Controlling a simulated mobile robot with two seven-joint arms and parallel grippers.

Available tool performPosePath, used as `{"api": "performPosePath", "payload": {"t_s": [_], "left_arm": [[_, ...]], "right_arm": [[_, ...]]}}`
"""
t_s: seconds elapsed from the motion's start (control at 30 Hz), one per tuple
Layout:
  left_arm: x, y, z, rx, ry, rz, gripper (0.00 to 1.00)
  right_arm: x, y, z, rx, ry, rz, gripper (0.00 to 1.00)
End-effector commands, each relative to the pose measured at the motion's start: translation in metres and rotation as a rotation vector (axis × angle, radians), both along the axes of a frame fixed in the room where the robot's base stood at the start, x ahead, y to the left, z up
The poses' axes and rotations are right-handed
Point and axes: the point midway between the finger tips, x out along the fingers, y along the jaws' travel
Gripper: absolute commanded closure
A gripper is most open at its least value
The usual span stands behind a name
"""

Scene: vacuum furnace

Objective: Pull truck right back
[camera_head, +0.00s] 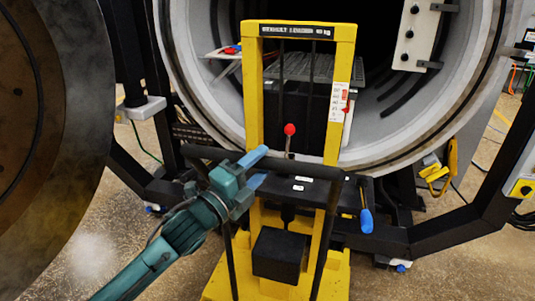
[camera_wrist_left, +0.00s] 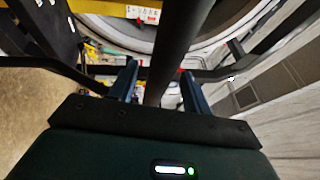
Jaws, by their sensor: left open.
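The truck is a yellow lift truck (camera_head: 345,55) with a tall frame, a black push handle bar (camera_head: 300,167) and a red-knobbed lever (camera_head: 290,130). It stands upright in front of the round furnace opening. My left gripper (camera_head: 257,169) is at the left half of the handle bar. Its blue fingers are open, one on each side of the bar. In the left wrist view the dark bar (camera_wrist_left: 178,50) runs between the two spread fingers (camera_wrist_left: 160,85), with gaps showing beside it. I cannot tell whether either finger touches it. My right gripper is not in view.
The furnace's pale round rim (camera_head: 225,110) stands behind the truck, with a grey rack (camera_head: 300,66) inside. The big round door (camera_head: 50,120) fills the left. Black support beams (camera_head: 450,228) run low at right. Open floor (camera_head: 440,270) shows at lower right.

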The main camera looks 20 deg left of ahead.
Motion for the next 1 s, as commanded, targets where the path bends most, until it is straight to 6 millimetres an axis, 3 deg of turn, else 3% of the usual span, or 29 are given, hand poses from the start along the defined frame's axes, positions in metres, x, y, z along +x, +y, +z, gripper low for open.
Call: {"api": "performPosePath", "payload": {"t_s": [0.2, 0.57, 1.0], "left_arm": [[0.024, -0.012, 0.005, 0.0, -0.001, -0.001, 0.51], [0.029, -0.014, 0.006, 0.0, 0.0, -0.001, 0.51], [0.028, -0.014, 0.006, 0.0, 0.0, -0.001, 0.86]], "right_arm": [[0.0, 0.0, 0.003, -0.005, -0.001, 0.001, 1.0], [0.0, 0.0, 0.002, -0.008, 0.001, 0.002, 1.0], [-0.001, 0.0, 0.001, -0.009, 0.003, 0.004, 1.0]]}}
